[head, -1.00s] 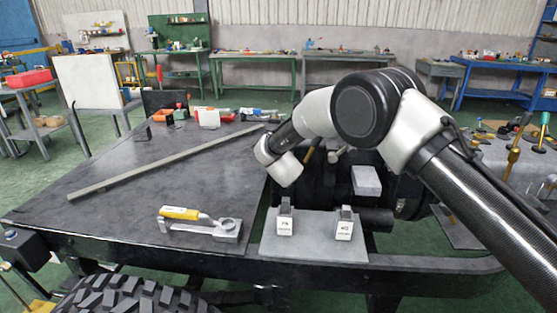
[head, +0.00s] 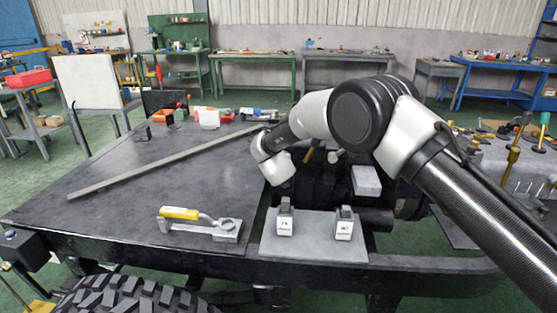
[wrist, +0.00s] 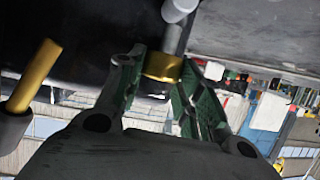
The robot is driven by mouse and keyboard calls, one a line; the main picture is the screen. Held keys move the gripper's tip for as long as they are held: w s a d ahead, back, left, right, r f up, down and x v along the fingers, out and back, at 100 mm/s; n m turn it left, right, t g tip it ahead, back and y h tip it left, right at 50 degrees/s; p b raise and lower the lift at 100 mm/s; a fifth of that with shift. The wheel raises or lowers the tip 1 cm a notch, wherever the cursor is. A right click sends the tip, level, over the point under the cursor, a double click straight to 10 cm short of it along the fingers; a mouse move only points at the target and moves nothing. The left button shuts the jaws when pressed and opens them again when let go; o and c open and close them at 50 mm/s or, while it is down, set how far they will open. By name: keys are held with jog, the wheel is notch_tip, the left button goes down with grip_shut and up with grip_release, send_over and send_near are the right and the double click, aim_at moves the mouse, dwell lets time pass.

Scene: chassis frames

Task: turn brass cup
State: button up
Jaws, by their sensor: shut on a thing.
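The brass cup (wrist: 163,67) is a short gold-coloured collar at the end of a grey rod (wrist: 171,38) in the wrist view. My gripper (wrist: 160,75) has its green-padded fingers on either side of the cup and is shut on it. The cup's sides are partly covered by the fingers. A second brass piece (wrist: 35,77), a longer rod in a grey socket, stands apart to the left of the fingers. In the head view my arm hides the gripper and the cup.
A grey plate with two small labelled blocks (head: 284,222) lies at the front. Black machinery (head: 320,185) sits beside my wrist. The bench's left half is mostly clear.

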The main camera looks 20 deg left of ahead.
jog(key=shift+s+a+m+t+h, duration=0.1)
jog(key=shift+a+m+t+h, duration=0.1)
jog(key=shift+m+h, duration=1.15)
jog(key=shift+a+m+t+h, duration=0.2)
jog(key=shift+m+h, duration=0.95)
jog(key=shift+h, duration=0.4)
jog(key=o, duration=1)
jog(key=shift+o, duration=0.2)
jog(key=v, duration=1.2)
jog(key=shift+a, duration=0.15)
